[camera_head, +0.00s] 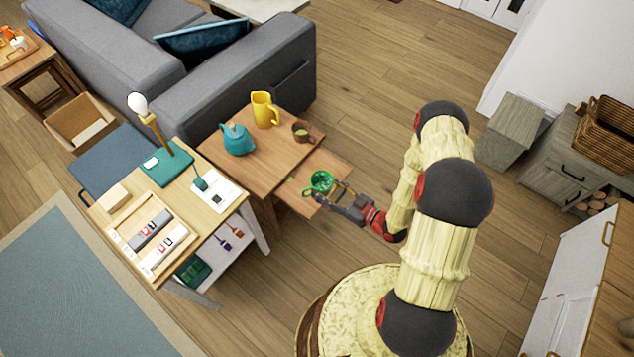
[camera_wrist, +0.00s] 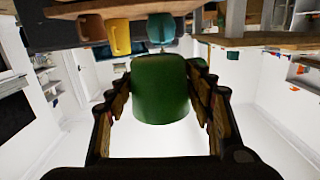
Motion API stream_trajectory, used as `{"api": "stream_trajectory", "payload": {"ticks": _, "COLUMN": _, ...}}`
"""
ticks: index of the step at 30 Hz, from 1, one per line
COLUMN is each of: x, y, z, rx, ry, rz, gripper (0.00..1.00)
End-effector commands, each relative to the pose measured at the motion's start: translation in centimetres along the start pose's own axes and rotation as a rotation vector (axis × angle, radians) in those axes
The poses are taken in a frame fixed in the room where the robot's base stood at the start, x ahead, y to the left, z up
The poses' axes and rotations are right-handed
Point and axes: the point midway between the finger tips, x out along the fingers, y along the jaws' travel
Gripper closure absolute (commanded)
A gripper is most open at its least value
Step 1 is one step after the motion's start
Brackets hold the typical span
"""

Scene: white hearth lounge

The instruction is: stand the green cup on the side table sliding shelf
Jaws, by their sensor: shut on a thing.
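The green cup (camera_head: 321,181) is in my gripper (camera_head: 328,194), over the pulled-out sliding shelf (camera_head: 332,165) of the wooden side table (camera_head: 233,161). In the head view I cannot tell whether the cup's base touches the shelf. The wrist view, which looks upside down, shows the green cup (camera_wrist: 160,90) between the two fingers of my gripper (camera_wrist: 160,84), one on each side. The cup looks about upright. Its base is partly hidden in the head view.
The side table top holds a teal teapot (camera_head: 237,139), a yellow pitcher (camera_head: 264,110) and a brown mug (camera_head: 302,132). A desk (camera_head: 217,208) with a lamp stands to the left, a grey sofa (camera_head: 265,75) behind. Open floor lies to the right of the shelf.

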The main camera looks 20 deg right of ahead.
Motion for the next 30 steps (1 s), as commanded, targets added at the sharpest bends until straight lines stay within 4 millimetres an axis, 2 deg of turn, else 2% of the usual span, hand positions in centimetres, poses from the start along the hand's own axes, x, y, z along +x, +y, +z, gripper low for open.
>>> {"api": "stream_trajectory", "payload": {"ticks": 1, "x": 1.0, "y": 0.7, "z": 0.8, "rx": -0.004, "ry": 0.001, "rz": -0.005, "gripper": 0.82}}
{"api": "stream_trajectory", "payload": {"ticks": 6, "x": 3.9, "y": 3.4, "z": 2.2, "rx": -0.003, "ry": 0.000, "rz": -0.003, "gripper": 0.82}}
{"api": "stream_trajectory", "payload": {"ticks": 12, "x": 6.0, "y": 5.4, "z": 5.4, "rx": 0.001, "ry": -0.001, "rz": -0.001, "gripper": 0.82}}
{"api": "stream_trajectory", "payload": {"ticks": 22, "x": 7.4, "y": 6.7, "z": 7.1, "rx": 0.000, "ry": -0.001, "rz": -0.001, "gripper": 0.82}}
{"api": "stream_trajectory", "payload": {"ticks": 27, "x": 7.8, "y": 6.9, "z": 9.8, "rx": 0.003, "ry": -0.003, "rz": -0.001, "gripper": 0.82}}
{"api": "stream_trajectory", "payload": {"ticks": 30, "x": 7.9, "y": 7.0, "z": 10.5, "rx": 0.001, "ry": -0.002, "rz": -0.001, "gripper": 0.82}}
